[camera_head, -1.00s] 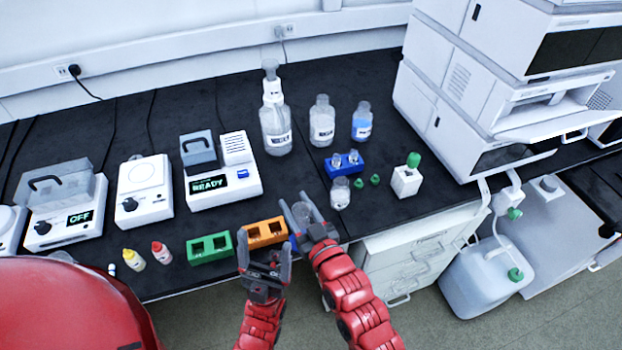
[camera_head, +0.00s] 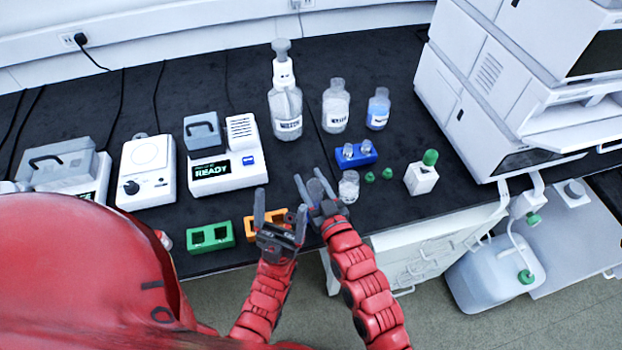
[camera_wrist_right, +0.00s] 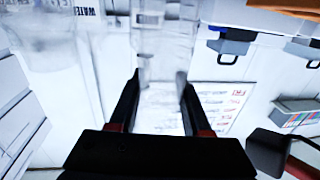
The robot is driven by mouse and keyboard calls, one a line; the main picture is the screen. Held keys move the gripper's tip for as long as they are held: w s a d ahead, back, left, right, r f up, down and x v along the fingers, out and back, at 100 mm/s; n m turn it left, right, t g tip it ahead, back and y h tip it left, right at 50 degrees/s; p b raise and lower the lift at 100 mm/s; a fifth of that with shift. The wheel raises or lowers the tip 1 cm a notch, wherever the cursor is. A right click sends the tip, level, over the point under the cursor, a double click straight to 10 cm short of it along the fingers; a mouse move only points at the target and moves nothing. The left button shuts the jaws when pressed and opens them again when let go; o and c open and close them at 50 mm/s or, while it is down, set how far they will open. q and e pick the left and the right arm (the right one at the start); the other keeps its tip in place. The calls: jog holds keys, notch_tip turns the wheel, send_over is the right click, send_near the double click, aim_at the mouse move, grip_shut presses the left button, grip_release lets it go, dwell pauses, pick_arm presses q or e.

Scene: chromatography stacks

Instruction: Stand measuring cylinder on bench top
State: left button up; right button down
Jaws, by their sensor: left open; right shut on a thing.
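The measuring cylinder (camera_wrist_right: 165,50) is clear and fills the space between the fingers in the right wrist view. My right gripper (camera_head: 318,188) is shut on it above the bench's front edge. In the head view the cylinder is small and mostly hidden by the gripper. My left gripper (camera_head: 279,211) is open and empty, just left of the right one, in front of the orange rack (camera_head: 268,221). The dark bench top (camera_head: 385,205) lies behind and below both grippers.
A small glass jar (camera_head: 349,187) stands close to the right of my right gripper. A green rack (camera_head: 210,237) is at left. Bare bench lies between the READY instrument (camera_head: 223,160) and my grippers.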

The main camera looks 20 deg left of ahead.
jog(key=c, duration=0.8)
grip_release()
jog(key=shift+f, duration=0.15)
jog(key=o, duration=0.4)
jog(key=shift+w, duration=0.15)
jog(key=shift+o, duration=0.2)
jog(key=b+v, duration=0.1)
jog(key=v, duration=1.1)
jog(key=shift+b, duration=0.4)
